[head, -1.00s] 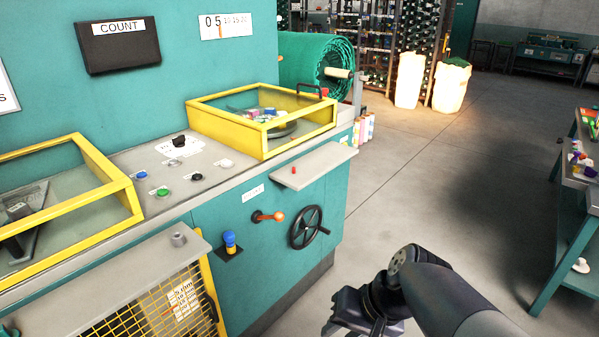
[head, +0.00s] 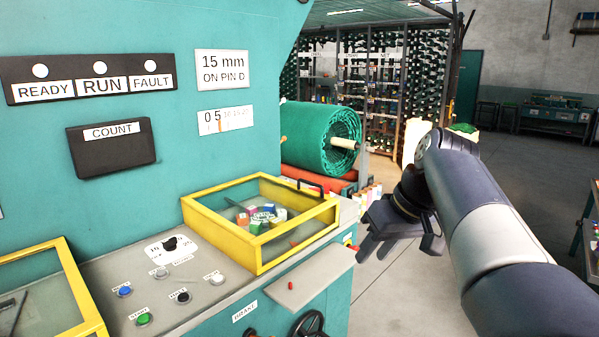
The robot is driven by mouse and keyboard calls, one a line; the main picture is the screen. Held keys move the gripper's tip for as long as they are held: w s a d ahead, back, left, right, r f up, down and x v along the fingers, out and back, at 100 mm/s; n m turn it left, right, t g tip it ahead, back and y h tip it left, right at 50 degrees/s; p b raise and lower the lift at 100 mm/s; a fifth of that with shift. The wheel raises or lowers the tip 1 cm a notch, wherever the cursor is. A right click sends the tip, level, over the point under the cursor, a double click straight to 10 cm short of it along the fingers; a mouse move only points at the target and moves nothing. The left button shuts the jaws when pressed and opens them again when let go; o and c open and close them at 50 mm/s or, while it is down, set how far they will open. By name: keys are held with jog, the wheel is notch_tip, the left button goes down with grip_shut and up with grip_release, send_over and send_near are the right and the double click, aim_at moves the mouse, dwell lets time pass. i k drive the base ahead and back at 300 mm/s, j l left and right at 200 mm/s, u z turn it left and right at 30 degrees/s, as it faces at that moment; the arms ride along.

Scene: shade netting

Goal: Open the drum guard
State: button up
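A yellow-framed clear guard (head: 243,255) sits closed on the right end of the machine's grey counter. It has a black handle (head: 311,187) at its back right, and small coloured items show through its panel. A second yellow-framed guard (head: 78,282) is cut off at the left edge. I cannot tell from any label which is the drum guard. My gripper (head: 402,246) is right of the right guard, apart from it and its handle. Its fingers look spread, with nothing between them.
Knobs and buttons, including a green one (head: 142,320), sit between the guards. A small grey shelf (head: 312,277) juts from the machine's front. A green netting roll (head: 318,138) stands behind the right guard. Open floor (head: 530,170) lies to the right.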

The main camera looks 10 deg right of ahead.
aim_at(256, 241)
jog(key=i+l+u, duration=0.4)
jog(key=i+l, duration=0.35)
jog(key=i, duration=0.2)
jog(key=i+l+u, duration=0.35)
jog(key=i+l, duration=0.55)
jog(key=l, duration=0.15)
